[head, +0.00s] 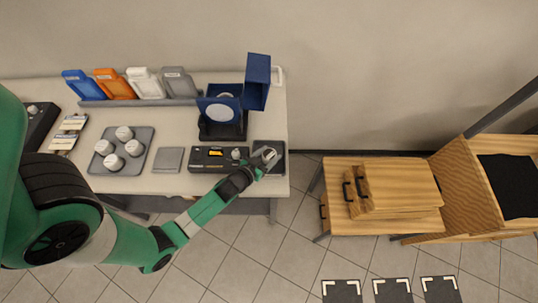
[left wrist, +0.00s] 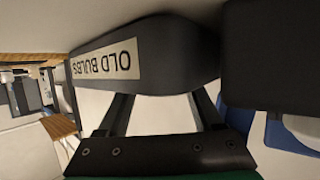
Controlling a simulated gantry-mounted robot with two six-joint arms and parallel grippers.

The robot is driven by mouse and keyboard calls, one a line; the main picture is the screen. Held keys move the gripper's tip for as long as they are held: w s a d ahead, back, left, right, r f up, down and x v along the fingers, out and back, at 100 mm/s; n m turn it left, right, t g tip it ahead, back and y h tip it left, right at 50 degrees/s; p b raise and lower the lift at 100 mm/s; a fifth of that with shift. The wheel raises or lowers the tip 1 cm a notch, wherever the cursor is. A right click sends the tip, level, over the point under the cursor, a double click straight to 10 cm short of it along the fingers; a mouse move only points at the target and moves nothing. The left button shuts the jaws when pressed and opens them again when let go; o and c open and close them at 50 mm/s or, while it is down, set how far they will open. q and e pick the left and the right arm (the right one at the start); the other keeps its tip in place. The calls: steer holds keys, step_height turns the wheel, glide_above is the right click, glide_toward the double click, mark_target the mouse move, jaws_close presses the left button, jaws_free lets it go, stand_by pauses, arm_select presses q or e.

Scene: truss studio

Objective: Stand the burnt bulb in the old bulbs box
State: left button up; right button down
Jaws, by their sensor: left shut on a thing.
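The old bulbs box is the dark box (head: 276,146) at the right end of the table, under and beside my left gripper. In the left wrist view the box (left wrist: 175,55) fills the space ahead of the fingers, its OLD BULBS label upside down. My left gripper (head: 267,157) is at the box's near side, shut on a small pale, greyish thing that I take for the burnt bulb (head: 269,154). The fingers and the box hide much of it, so I cannot tell if it touches the box. My right gripper is in neither view.
A black unit with an orange display (head: 213,159) stands left of the box. A blue fixture (head: 220,108) rises behind. A grey tray (head: 138,166) holds several white round bulbs. A grey pad (head: 168,160) lies between. A wooden cabinet (head: 375,215) stands across a floor gap.

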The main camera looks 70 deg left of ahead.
arm_select(q)
steer(key=o, duration=1.1)
steer(key=shift+o, duration=0.2)
steer(key=shift+s+d+r, duration=0.1)
steer(key=shift+s, duration=0.1)
steer(key=v, duration=1.1)
steer(key=shift+s+d+r, duration=0.15)
steer(key=shift+s+r, duration=0.05)
